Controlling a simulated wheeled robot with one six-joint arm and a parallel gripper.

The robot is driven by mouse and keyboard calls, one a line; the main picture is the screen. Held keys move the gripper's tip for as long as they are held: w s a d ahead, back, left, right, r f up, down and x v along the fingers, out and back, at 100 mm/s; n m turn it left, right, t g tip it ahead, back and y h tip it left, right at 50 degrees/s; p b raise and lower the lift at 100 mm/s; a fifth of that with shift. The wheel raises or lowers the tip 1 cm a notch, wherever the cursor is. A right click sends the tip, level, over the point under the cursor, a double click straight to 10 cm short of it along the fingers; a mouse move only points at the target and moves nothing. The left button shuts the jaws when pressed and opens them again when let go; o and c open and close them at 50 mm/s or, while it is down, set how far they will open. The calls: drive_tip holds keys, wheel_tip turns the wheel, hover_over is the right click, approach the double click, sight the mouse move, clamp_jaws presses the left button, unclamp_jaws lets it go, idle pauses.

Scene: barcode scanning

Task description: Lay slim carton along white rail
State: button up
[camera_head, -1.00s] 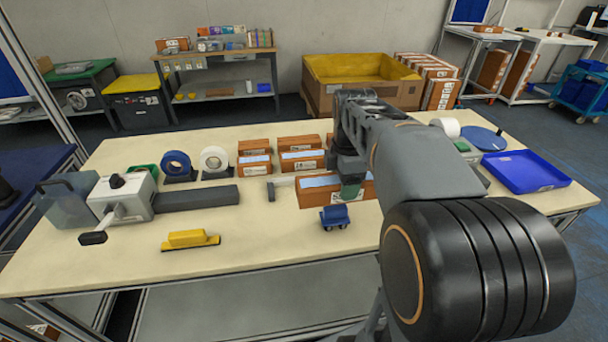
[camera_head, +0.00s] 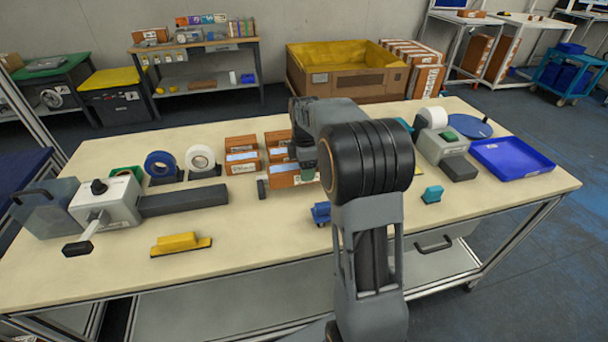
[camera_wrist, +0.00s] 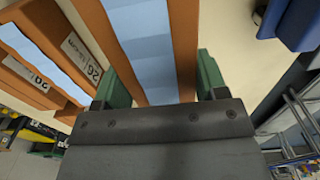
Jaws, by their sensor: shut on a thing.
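My gripper (camera_head: 306,160) is shut on a long brown carton (camera_head: 283,177) with a pale blue top. In the wrist view the carton (camera_wrist: 152,45) runs lengthwise between the two green fingers (camera_wrist: 162,85). In the head view my arm hides its right part. A small dark end piece (camera_head: 262,189) stands just off the carton's left end. The white rail's bar is not visible now; the carton and my arm cover that spot. I cannot tell whether the carton touches the table.
Several similar cartons (camera_head: 242,161) stand close behind the held one; labelled ones (camera_wrist: 50,60) are beside it in the wrist view. A small blue item (camera_head: 320,212) is in front. A yellow block (camera_head: 181,243) lies front left. The front middle of the table (camera_head: 250,225) is clear.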

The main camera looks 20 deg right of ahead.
drive_tip(key=shift+w+f, duration=0.35)
drive_tip(key=shift+f, duration=0.05)
drive_tip(key=shift+w+f, duration=0.1)
drive_tip(key=shift+f, duration=1.45)
drive_tip(key=shift+f, duration=0.2)
drive_tip(key=shift+f, duration=0.1)
drive_tip(key=o, duration=1.2)
drive_tip(key=shift+s+a+f, duration=0.1)
drive_tip(key=shift+s+f, duration=0.05)
drive_tip(key=shift+s, duration=0.15)
